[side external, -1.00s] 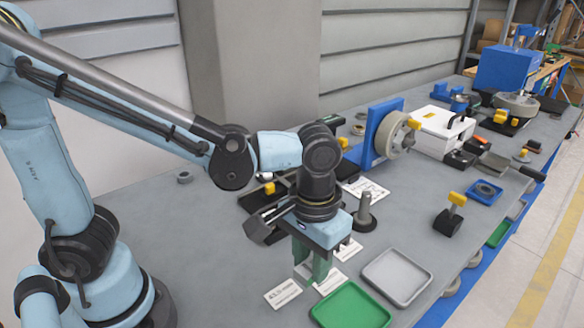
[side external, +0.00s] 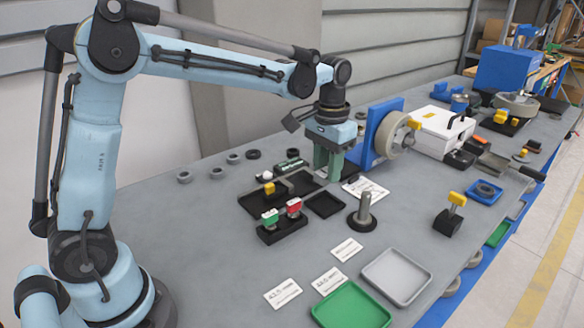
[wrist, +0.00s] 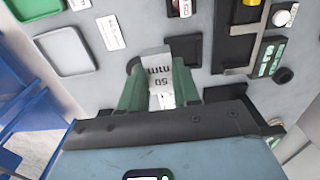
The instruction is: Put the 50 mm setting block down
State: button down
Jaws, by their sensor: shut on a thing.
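My gripper (side external: 328,162) hangs over the bench just left of the upright blue stand with the grey wheel. Its green fingers also show in the wrist view (wrist: 160,92), closed on a pale block marked "50 mm" (wrist: 159,70). The marking reads upside down there. In the side view the fingers hide the block, and I cannot tell its height above the bench. An empty dark square tray (side external: 325,204) lies in front of the gripper; it also shows beyond the block in the wrist view (wrist: 185,50).
A black holder (side external: 283,228) carries green and red pieces. A post on a round base (side external: 365,211) stands in front. The blue stand (side external: 381,128) is close on the right. White cards (side external: 283,293), a green tray (side external: 351,307) and a grey tray (side external: 397,276) lie near the front.

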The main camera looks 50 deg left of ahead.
jog(key=w+a, duration=0.2)
jog(key=a, duration=0.2)
send_over(298, 184)
notch_tip(298, 184, down, 7)
jog(key=shift+d+f, duration=0.1)
jog(key=shift+d, duration=0.05)
jog(key=shift+f, duration=2.05)
jog(key=c, duration=1.1)
grip_release()
jog(key=shift+f, duration=0.15)
